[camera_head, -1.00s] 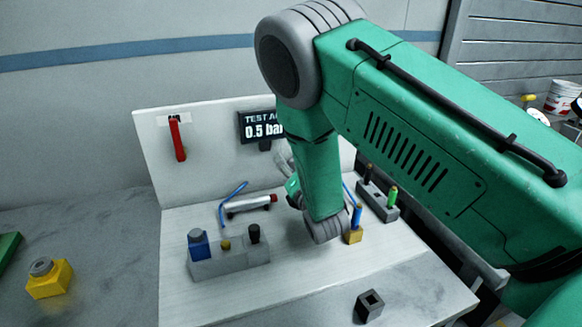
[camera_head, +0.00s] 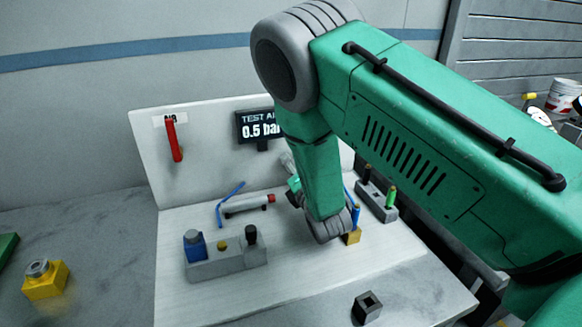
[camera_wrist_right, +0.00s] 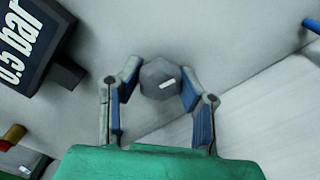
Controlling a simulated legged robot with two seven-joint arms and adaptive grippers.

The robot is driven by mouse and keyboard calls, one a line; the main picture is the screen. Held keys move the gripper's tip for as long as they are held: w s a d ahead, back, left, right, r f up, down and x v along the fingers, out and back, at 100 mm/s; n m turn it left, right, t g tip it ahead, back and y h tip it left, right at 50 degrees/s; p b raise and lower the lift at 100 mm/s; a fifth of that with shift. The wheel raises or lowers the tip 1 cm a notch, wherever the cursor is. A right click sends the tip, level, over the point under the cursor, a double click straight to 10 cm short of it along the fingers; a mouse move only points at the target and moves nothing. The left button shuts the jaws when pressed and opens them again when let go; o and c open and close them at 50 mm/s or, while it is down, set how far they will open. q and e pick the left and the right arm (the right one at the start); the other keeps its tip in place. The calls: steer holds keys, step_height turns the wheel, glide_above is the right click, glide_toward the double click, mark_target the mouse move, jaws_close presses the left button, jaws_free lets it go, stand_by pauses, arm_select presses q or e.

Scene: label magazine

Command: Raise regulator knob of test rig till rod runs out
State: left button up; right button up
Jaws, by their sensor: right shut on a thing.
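The test rig (camera_head: 225,307) is a white base with an upright back panel. Its dark display (camera_head: 254,125) reads 0.5 bar; it also shows in the right wrist view (camera_wrist_right: 40,50). The regulator knob (camera_wrist_right: 158,79) is a grey, many-sided knob with a white mark, seen in the right wrist view. My right gripper (camera_wrist_right: 160,88) is shut on it, one finger on each side. In the head view my right arm hides the knob and most of the gripper. A grey cylinder (camera_head: 245,204) with a red end lies on the base. My left gripper is not in view.
A red lever (camera_head: 173,140) hangs on the panel at left. A grey block (camera_head: 225,262) holds a blue, a yellow and a black part. A yellow block (camera_head: 45,281) stands left of the rig. A small dark square socket (camera_head: 367,307) is at the front.

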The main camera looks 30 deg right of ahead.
steer(key=shift+s+d, duration=0.1)
steer(key=o, duration=1.1)
steer(key=shift+o, duration=0.2)
steer(key=shift+s, duration=0.1)
steer(key=shift+f, duration=0.1)
steer(key=v, duration=1.2)
